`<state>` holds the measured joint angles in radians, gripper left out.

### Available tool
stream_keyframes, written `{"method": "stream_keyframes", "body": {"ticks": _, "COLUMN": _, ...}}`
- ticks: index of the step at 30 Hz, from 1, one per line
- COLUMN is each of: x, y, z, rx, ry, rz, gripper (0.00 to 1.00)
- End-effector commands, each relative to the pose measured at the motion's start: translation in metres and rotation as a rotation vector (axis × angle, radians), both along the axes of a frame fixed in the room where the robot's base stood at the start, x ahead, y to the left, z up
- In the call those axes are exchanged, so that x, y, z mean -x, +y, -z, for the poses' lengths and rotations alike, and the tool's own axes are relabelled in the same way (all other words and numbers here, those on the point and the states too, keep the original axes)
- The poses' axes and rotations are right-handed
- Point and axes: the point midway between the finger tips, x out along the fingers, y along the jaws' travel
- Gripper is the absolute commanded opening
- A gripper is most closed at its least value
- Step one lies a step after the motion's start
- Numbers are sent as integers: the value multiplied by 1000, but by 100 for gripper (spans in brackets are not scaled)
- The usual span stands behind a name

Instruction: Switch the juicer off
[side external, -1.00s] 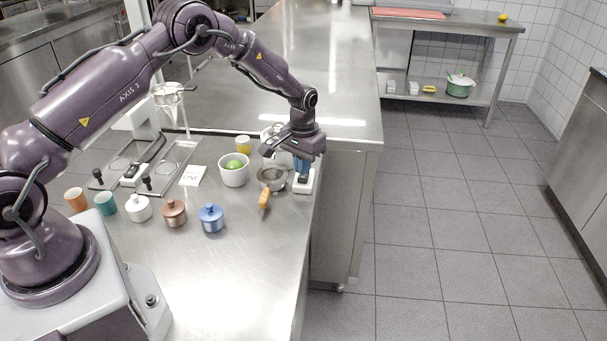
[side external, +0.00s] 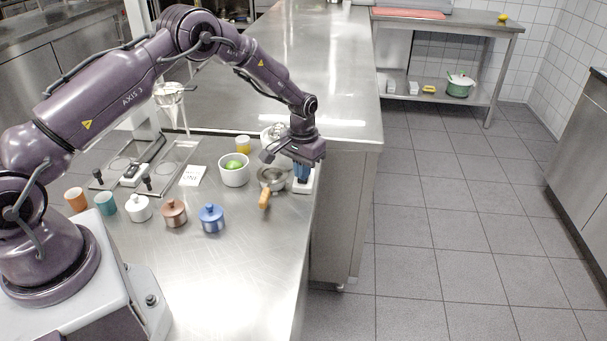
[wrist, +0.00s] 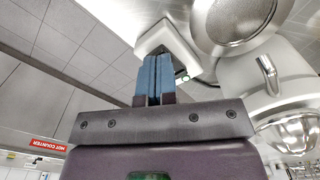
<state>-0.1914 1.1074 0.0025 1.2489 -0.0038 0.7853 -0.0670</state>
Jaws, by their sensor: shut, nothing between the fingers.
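The juicer is silver with a spout and a domed top (wrist: 295,133) at the right of the wrist view. In the side view its pale body (side external: 268,138) shows partly behind my wrist. A white box (side external: 311,183) stands at the counter's right edge; it also shows in the wrist view (wrist: 183,42), with a small green light beside my fingers. I cannot tell whether this box is the juicer's switch. My gripper (side external: 301,180) is shut and empty, its blue fingers (wrist: 153,60) pointing down over the box. Whether the tips touch it is hidden.
A metal strainer (side external: 271,175) with a wooden handle (side external: 264,199) lies just left of my fingers. A white bowl (side external: 234,174) holding a green fruit and a yellow cup (side external: 243,145) are further left. Several lidded pots line the front, including a blue one (side external: 211,219).

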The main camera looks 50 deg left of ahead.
Motion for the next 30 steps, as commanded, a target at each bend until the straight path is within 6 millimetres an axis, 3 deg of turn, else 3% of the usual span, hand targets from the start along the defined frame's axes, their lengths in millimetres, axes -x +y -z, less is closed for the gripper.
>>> {"method": "stream_keyframes", "body": {"ticks": 11, "x": 0, "y": 0, "z": -1, "rx": -1, "ry": -2, "rz": 0, "gripper": 0}}
{"method": "stream_keyframes", "body": {"ticks": 30, "x": 0, "y": 0, "z": -53, "rx": -1, "ry": -2, "rz": 1, "gripper": 0}}
